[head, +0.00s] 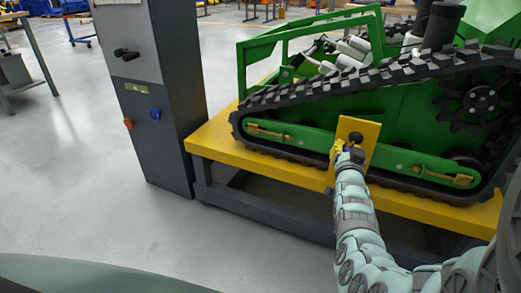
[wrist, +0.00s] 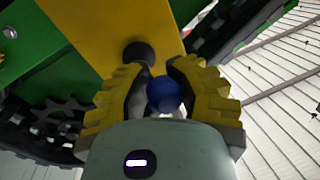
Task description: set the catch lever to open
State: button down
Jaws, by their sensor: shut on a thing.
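The catch lever's blue ball knob (wrist: 163,95) sits between the yellow fingers of my gripper (wrist: 165,92) in the wrist view. The fingers are closed around it. A round black hub (wrist: 138,52) lies just above the fingers on a yellow plate (wrist: 105,30); the lever's arm is mostly hidden. In the head view my gripper (head: 339,151) is at the front of the yellow upright plate (head: 372,132), just left of and below the black hub (head: 356,138). There the blue knob is hidden, and I cannot read the lever's setting.
The plate stands before the green tracked carrier (head: 300,136) on a yellow-topped platform (head: 215,140). A grey cabinet (head: 160,165) with a black handle (head: 126,53), an orange knob (head: 128,123) and a blue knob (head: 155,114) stands left.

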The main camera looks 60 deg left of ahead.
jog(key=c, duration=1.3)
grip_release()
jog(key=shift+s+a+r, duration=0.2)
jog(key=shift+a+r, duration=0.1)
jog(key=shift+r, duration=0.15)
jog(key=o, duration=0.3)
jog(key=shift+s+a+f, duration=0.2)
jog(key=shift+s+a, duration=0.05)
jog(key=shift+a, duration=0.05)
jog(key=shift+o, duration=1.3)
jog(key=shift+w+d+f, duration=0.2)
jog(key=shift+d, duration=0.05)
jog(key=shift+s, duration=0.2)
jog(key=s+d+p, duration=0.2)
jog(key=s+p, duration=0.3)
jog(key=s, duration=1.3)
jog(key=shift+p, duration=0.35)
